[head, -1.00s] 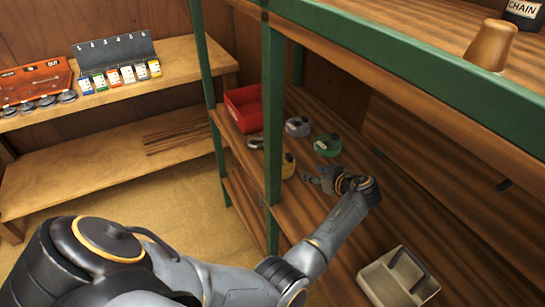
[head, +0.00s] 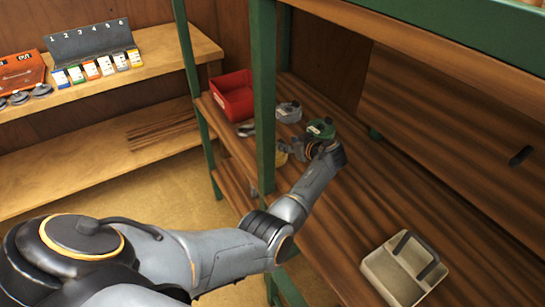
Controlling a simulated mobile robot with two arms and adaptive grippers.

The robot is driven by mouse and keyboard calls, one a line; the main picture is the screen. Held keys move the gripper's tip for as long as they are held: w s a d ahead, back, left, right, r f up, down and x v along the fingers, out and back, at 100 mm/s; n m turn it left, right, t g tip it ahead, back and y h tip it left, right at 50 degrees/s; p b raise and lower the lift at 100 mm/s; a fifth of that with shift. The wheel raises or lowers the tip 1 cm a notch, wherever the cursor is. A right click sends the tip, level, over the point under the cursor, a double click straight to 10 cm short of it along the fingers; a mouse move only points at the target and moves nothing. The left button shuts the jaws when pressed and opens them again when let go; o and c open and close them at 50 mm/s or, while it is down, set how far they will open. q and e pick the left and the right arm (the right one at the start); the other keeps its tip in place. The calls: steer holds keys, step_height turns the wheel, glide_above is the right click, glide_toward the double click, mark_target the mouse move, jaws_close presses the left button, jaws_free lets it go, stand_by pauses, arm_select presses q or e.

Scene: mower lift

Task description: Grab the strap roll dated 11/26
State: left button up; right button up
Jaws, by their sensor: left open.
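Several strap rolls sit on the middle shelf of the green-framed rack. A grey roll (head: 289,111) is at the back, a green roll (head: 320,126) is to its right, and a yellow roll (head: 281,158) is nearer the front. The yellow roll is partly hidden by the green post and my gripper. The dates on the rolls are too small to read. My left gripper (head: 290,149) is open, just in front of the green roll and over or beside the yellow one. I cannot tell whether it touches either. My right gripper is not in view.
A red bin (head: 232,97) stands at the shelf's left end, with a small metallic item (head: 246,129) before it. A green post (head: 263,100) rises in front of the shelf. A grey caddy (head: 404,268) sits at the right. The shelf between is clear.

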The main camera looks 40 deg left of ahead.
mark_target(282, 141)
arm_select(q)
steer(key=b+x, duration=0.1)
steer(key=x, duration=0.1)
steer(key=b+x, duration=0.1)
steer(key=shift+w+a+f, duration=0.1)
steer(key=shift+w+f, duration=0.25)
steer(key=shift+f, duration=0.1)
steer(key=shift+a+f, duration=0.1)
steer(key=shift+a, duration=0.1)
steer(key=shift+c, duration=0.7)
jaws_close()
